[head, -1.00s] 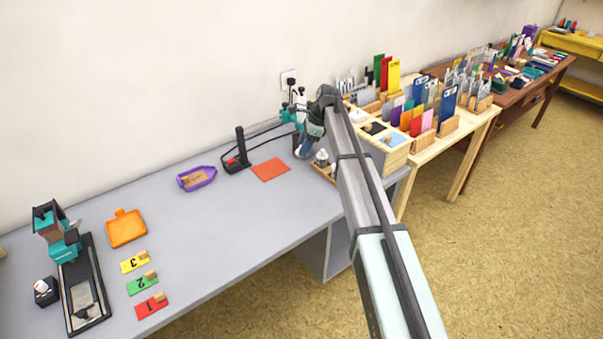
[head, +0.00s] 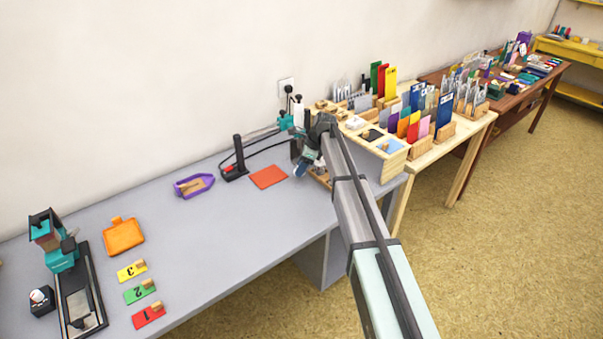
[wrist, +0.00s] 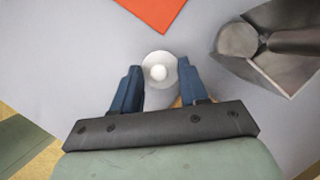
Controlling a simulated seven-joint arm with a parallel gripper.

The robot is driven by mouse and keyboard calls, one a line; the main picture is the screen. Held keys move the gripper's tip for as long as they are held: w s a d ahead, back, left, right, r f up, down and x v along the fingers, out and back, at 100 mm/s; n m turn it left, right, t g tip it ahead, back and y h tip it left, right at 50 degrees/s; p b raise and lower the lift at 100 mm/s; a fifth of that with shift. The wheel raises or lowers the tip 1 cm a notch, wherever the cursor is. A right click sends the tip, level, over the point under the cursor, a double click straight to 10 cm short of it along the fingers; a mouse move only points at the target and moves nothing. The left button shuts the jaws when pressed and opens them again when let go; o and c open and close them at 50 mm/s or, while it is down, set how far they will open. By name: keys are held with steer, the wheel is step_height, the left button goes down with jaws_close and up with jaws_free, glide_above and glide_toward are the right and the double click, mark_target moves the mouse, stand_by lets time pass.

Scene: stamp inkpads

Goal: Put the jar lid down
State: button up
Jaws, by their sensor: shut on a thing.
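The jar lid (wrist: 159,72) is a pale round disc with a white knob, seen from above in the wrist view. My gripper (wrist: 158,84) has its two blue fingers on either side of it and is shut on it. A grey surface shows just below the lid between the fingers; I cannot tell whether it is part of a jar. In the head view my gripper (head: 303,167) is low over the right end of the grey table, to the right of the orange-red mat (head: 268,177). The lid is too small to make out clearly there.
A grey metal object (wrist: 238,40) is right of the lid in the wrist view. On the grey table (head: 250,225) are a purple tray (head: 194,186), a black stand (head: 238,158) and an orange pad (head: 123,237). The table's middle is clear.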

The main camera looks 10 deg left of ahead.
steer(key=shift+f, duration=1.5)
steer(key=o, duration=1)
steer(key=shift+f, duration=0.1)
steer(key=v, duration=1.2)
